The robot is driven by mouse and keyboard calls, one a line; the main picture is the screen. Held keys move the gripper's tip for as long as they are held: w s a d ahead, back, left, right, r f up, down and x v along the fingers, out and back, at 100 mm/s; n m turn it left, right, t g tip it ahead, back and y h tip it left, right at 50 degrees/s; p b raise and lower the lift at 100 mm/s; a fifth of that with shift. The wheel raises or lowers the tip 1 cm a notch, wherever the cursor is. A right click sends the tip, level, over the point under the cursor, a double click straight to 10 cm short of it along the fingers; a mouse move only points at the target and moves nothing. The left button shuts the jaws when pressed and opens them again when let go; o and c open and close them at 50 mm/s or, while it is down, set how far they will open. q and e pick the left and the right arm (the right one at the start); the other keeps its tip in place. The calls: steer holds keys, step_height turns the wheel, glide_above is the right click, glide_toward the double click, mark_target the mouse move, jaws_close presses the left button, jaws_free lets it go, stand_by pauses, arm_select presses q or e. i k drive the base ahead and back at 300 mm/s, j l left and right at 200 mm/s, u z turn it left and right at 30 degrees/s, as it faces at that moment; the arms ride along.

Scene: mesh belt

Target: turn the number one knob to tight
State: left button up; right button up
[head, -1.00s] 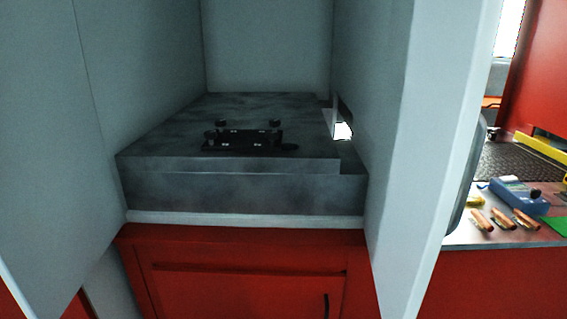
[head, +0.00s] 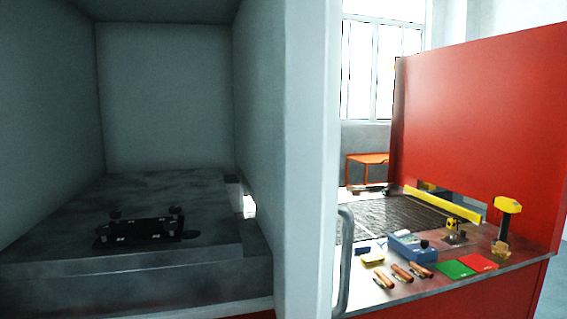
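A black fixture (head: 137,231) with several small dark knobs lies on a grey slab (head: 215,243) inside the pale booth at left. One knob (head: 115,214) stands at its back left and another knob (head: 174,211) at its back right. Small light marks show on the fixture, too small to read, so I cannot tell which knob is number one or how any knob is turned. Neither of my grippers is in view.
A booth wall (head: 305,160) with a handle (head: 344,262) stands between the slab and a bench. The bench holds a dark mesh belt (head: 395,217), a blue box (head: 412,247), several orange-brown tools (head: 402,272), a green card (head: 454,269) and a red card (head: 478,262). A red panel (head: 485,120) rises behind.

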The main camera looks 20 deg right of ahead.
mark_target(102, 232)
steer(key=l+u, duration=0.1)
steer(key=l, duration=0.3)
steer(key=k+l+u, duration=0.1)
steer(key=l, duration=0.3)
steer(key=k+l+u, duration=0.1)
steer(key=l, duration=0.3)
steer(key=l+u, duration=0.1)
steer(key=l, duration=0.3)
steer(key=k, duration=0.05)
